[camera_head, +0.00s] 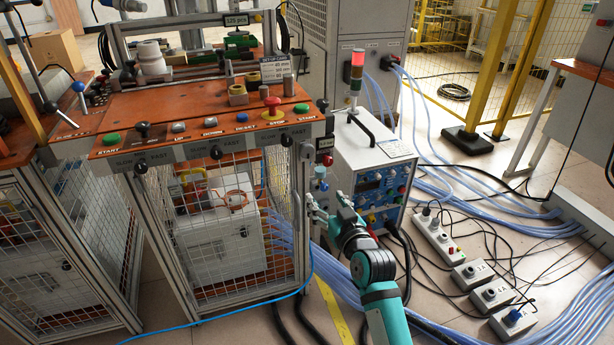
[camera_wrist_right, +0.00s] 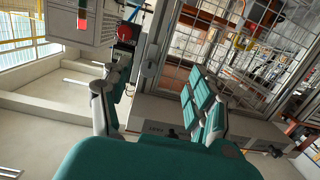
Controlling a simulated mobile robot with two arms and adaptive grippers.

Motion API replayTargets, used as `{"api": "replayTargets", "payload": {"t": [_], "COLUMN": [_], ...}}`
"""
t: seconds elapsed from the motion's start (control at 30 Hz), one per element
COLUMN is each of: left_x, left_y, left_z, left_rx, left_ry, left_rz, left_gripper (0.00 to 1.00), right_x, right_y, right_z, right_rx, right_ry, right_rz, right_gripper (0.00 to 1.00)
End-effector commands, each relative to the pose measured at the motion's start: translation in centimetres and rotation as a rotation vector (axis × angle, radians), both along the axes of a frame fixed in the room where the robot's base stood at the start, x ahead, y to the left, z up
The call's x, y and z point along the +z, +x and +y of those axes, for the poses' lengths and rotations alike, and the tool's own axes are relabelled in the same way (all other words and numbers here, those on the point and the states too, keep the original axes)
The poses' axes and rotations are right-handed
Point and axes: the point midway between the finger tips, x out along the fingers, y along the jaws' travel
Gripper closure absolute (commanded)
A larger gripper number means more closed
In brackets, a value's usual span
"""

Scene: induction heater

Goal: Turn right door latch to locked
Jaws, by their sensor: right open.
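The mesh door (camera_head: 235,215) of the middle cabinet stands in its grey frame, and it looks closed. The wrist view shows the mesh (camera_wrist_right: 265,65) at the right. My right gripper (camera_head: 326,204) is open just right of the cabinet's front right post, at the height of the mesh. My left gripper is not in view.
A white control box (camera_head: 372,160) with a signal light (camera_head: 357,68) stands close behind my right gripper. Blue hoses and power strips (camera_head: 440,240) lie on the floor to the right. The orange worktop (camera_head: 190,110) with buttons overhangs the door.

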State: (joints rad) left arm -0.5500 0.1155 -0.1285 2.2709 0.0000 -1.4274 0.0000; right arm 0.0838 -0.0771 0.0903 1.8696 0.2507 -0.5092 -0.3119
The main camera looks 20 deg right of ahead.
Motion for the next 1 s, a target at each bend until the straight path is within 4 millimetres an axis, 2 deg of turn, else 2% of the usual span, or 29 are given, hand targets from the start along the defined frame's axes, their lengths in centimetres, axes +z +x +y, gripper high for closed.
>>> {"api": "replayTargets", "payload": {"t": [0.1, 0.13, 0.27, 0.37, 0.43, 0.83, 1.0], "left_x": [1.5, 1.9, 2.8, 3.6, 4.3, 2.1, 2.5], "left_y": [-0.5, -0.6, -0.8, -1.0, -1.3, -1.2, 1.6], "left_z": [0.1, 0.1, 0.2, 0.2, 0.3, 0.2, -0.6], "left_rx": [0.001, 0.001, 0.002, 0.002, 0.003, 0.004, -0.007], "left_ry": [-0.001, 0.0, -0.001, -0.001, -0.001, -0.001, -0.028], "left_rz": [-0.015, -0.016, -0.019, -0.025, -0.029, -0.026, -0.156], "left_gripper": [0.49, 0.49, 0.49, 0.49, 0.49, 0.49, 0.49], "right_x": [3.3, 3.8, 4.7, 4.7, 4.7, 4.6, 4.6], "right_y": [-0.3, -0.3, 0.2, 1.5, 2.8, 11.6, 14.7], "right_z": [-0.6, -0.7, -0.9, -0.8, -0.7, -0.4, -0.3], "right_rx": [-0.01, -0.011, -0.014, -0.014, -0.013, -0.012, -0.013], "right_ry": [-0.001, -0.001, -0.001, -0.001, -0.001, -0.001, -0.001], "right_rz": [-0.086, -0.096, -0.113, -0.112, -0.113, -0.11, -0.109], "right_gripper": [0.39, 0.39, 0.39, 0.39, 0.39, 0.39, 0.39]}}
